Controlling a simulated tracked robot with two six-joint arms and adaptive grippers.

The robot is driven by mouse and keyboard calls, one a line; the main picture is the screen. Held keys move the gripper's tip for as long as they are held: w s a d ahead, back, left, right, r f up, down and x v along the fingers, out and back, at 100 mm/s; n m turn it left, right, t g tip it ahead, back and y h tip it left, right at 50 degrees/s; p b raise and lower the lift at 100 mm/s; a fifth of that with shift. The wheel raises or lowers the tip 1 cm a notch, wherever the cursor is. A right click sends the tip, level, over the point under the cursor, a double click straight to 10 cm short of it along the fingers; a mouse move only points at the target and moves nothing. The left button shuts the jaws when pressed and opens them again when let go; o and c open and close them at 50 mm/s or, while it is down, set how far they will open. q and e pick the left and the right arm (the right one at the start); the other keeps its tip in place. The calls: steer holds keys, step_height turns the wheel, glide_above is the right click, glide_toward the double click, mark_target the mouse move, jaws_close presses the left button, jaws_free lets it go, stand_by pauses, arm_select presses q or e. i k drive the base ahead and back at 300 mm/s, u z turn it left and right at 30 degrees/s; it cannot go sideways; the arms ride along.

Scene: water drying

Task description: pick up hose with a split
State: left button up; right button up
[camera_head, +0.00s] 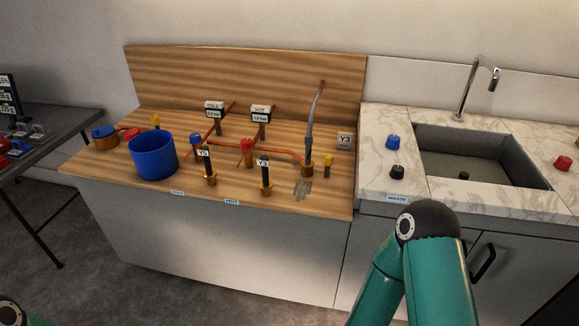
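A grey hose (310,125) stands nearly upright at the right of the wooden counter (120,165). Its lower end meets a brass fitting (307,170) on the copper pipework, and it leans slightly right towards a thin, reddish upper end. A split cannot be made out on it at this size. A small pale grey bundle (302,189) lies in front of the fitting; I cannot tell what it is. My teal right arm shows at the lower right, but its gripper is out of view. Only a bit of my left arm shows at the bottom left corner, without its gripper.
Copper pipes with COLD (214,106) and HOT (260,109) gauges stand behind black-topped brass stubs (266,175). A blue bucket (153,158) is at the left. A marble counter with a sink (470,155) and tap (470,90) adjoins at the right. A dark table (60,135) stands left.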

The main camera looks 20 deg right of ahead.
mark_target(306, 163)
steer(key=z, duration=0.15)
steer(key=i, duration=0.9)
steer(key=u, duration=0.2)
steer(key=k, duration=0.85)
steer(key=z, duration=0.2)
steer(key=i, duration=0.85)
steer(key=u, duration=0.05)
